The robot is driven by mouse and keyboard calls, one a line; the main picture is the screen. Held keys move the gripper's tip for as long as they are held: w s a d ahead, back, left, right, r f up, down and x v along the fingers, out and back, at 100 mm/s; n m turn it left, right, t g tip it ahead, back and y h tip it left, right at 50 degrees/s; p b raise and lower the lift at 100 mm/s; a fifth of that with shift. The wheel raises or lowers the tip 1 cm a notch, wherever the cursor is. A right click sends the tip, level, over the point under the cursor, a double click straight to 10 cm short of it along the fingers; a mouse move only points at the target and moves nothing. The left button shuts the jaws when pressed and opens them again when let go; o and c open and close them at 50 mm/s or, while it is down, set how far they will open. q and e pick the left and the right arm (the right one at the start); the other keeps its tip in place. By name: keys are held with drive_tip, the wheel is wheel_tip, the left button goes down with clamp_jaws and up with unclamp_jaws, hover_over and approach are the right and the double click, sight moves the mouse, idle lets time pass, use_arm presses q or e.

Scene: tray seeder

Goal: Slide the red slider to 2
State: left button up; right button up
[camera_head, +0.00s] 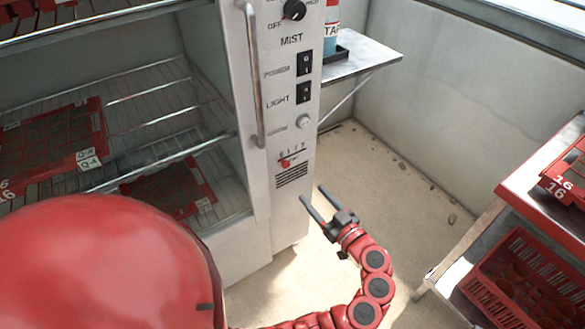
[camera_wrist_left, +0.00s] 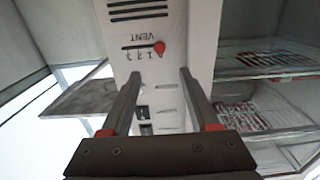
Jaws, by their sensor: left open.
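The red slider (camera_head: 285,164) sits at the left end of its short horizontal slot on the white cabinet's control panel, with small numbers above it in the head view. In the left wrist view the panel appears upside down, and the red slider (camera_wrist_left: 159,47) is at the right end of the slot, by the VENT label. My left gripper (camera_head: 312,193) is open and empty, to the lower right of the slider and apart from it. In the left wrist view its two fingers (camera_wrist_left: 160,73) point toward the panel, with the slider beyond the gap between their tips. My right gripper is not in view.
Wire shelves with red trays are at left. A metal bench (camera_head: 510,195) stands at right. Open floor lies between.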

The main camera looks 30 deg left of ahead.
sight(287, 166)
use_arm(q)
drive_tip(key=x, duration=1.2)
drive_tip(key=shift+w+a, duration=0.2)
drive_tip(key=shift+a, duration=0.05)
clamp_jaws()
idle(0.7)
